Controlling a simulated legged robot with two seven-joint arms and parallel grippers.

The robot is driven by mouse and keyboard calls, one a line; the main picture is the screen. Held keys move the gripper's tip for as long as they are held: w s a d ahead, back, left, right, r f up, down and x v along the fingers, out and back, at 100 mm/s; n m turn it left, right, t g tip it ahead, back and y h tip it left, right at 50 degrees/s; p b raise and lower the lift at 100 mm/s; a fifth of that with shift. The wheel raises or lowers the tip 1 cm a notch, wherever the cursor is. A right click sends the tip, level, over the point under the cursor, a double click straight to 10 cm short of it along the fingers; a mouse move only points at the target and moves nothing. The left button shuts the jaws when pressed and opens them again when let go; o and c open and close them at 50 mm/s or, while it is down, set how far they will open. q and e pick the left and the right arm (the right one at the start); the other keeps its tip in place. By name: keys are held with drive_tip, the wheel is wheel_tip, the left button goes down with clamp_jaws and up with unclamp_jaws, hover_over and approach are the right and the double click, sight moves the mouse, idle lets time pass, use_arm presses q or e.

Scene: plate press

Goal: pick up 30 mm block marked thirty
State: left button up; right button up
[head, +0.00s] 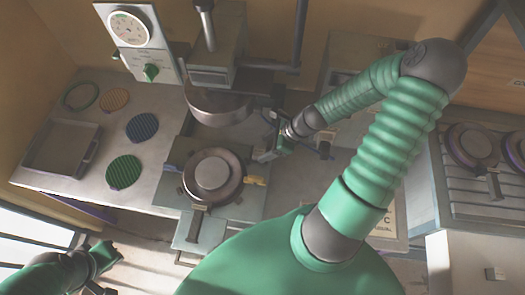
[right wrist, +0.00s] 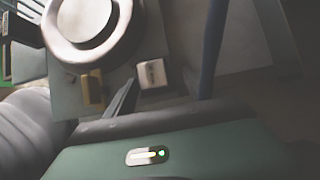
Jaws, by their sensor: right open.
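In the right wrist view a small pale block (right wrist: 152,75) with a dark mark on its face lies beside the round press base. The mark is too blurred to read. My right gripper (head: 273,147) is open and empty beside the press in the head view. In the wrist view one dark finger (right wrist: 124,99) shows just left of the block, apart from it or barely touching; I cannot tell which. I cannot make out the block clearly in the head view. My left gripper (head: 102,272) is at the lower left, partly cut off, its jaws unclear.
The press base (head: 212,175) has a yellow clamp (head: 255,181) close to the block. The press head (head: 218,102) hangs above it. Round plates (head: 124,172) and a grey tray (head: 63,148) lie on the left table. A white gauge panel (head: 138,40) stands behind.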

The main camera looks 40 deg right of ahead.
drive_tip(key=shift+w+a+f, duration=0.2)
drive_tip(key=shift+a+f, duration=0.15)
drive_tip(key=shift+a, duration=0.15)
drive_tip(key=shift+w+a+r, duration=0.1)
drive_tip(key=shift+a+r, duration=0.05)
drive_tip(key=shift+a, duration=0.6)
drive_tip(key=shift+c, duration=3.2)
drive_tip(key=shift+d, duration=0.6)
drive_tip(key=c, duration=0.5)
drive_tip(key=shift+d, duration=0.15)
drive_tip(key=shift+c, duration=1.1)
use_arm(q)
drive_tip(key=shift+a+f, duration=0.25)
drive_tip(key=shift+a, duration=0.7)
use_arm(e)
drive_tip(key=shift+a, duration=0.4)
clamp_jaws()
